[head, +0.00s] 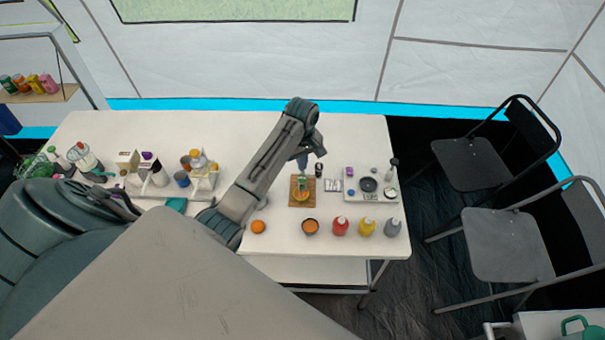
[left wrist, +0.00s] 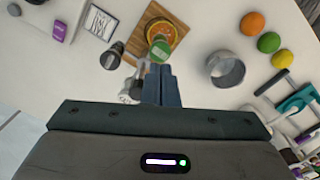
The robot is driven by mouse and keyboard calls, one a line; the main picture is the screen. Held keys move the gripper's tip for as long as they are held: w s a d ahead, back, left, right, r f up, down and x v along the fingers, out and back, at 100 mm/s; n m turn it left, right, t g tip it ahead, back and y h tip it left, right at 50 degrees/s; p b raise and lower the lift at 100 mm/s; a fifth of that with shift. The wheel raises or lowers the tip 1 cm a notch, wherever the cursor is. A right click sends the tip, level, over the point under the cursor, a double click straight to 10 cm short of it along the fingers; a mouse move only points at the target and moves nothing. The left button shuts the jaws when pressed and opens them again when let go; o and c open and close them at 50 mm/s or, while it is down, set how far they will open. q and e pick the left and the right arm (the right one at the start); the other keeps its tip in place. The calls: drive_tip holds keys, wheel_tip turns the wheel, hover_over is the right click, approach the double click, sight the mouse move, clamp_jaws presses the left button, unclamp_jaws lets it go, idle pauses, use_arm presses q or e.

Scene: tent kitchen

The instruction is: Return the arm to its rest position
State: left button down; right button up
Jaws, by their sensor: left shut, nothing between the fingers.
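My left arm reaches across the table in the head view, and its gripper (head: 303,160) hangs above the white table (head: 350,137), just behind a wooden board (head: 293,203). In the left wrist view the two fingers of the left gripper (left wrist: 161,86) are together, with nothing held between them. The board (left wrist: 179,33) bears an orange slice and a green-topped item (left wrist: 160,49), close to the fingertips in that view. A dark-lidded shaker (left wrist: 110,58) is near the fingers, to their left. My right gripper is not seen.
A tray (head: 351,197) stands right of the board. Bottles and cartons crowd the left end. Two chairs (head: 470,165) stand at right.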

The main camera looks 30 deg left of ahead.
use_arm(q)
drive_tip(key=shift+r, duration=0.9)
